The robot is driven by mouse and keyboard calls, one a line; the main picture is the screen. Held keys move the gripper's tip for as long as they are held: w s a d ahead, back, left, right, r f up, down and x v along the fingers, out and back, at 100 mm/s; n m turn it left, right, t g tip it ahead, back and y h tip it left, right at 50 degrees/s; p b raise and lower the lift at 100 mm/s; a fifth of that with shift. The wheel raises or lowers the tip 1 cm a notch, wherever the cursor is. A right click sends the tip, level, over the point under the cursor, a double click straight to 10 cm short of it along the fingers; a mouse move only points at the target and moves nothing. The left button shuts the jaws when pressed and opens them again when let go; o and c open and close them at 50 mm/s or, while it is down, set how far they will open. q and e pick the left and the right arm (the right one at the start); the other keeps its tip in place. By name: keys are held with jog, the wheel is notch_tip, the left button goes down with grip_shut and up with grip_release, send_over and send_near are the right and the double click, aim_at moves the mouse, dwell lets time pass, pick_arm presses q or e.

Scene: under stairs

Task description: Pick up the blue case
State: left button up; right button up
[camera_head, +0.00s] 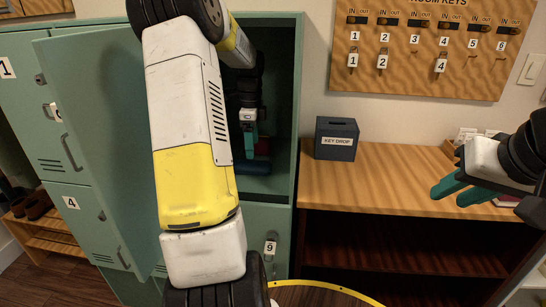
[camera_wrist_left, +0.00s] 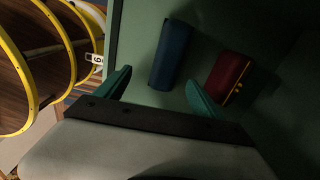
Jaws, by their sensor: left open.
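The blue case (camera_wrist_left: 171,54) lies on the green locker floor in the left wrist view, ahead of and between my left gripper's fingertips. It also shows low in the open locker (camera_head: 253,167) in the head view. My left gripper (camera_wrist_left: 160,88) is open and empty, its teal fingers apart. In the head view my left gripper (camera_head: 250,142) is inside the locker above the blue case, partly hidden in shadow. My right gripper (camera_head: 455,193) is open and empty at the right, over the wooden counter.
A dark red case (camera_wrist_left: 231,77) with a yellow zip lies right of the blue case, near one finger. The open locker door (camera_head: 95,140) stands at the left. A key drop box (camera_head: 336,139) stands on the wooden counter (camera_head: 375,185). A key board (camera_head: 430,45) hangs above.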

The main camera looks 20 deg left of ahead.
aim_at(250, 162)
pick_arm(q)
jog(key=shift+m, duration=0.3)
jog(key=f, duration=0.3)
jog(key=w+a+f, duration=0.1)
jog(key=f, duration=0.5)
jog(key=shift+w+a, duration=0.15)
jog(key=shift+a, duration=0.25)
jog(key=c, duration=1.5)
jog(key=shift+r, duration=0.1)
jog(key=shift+c, duration=0.2)
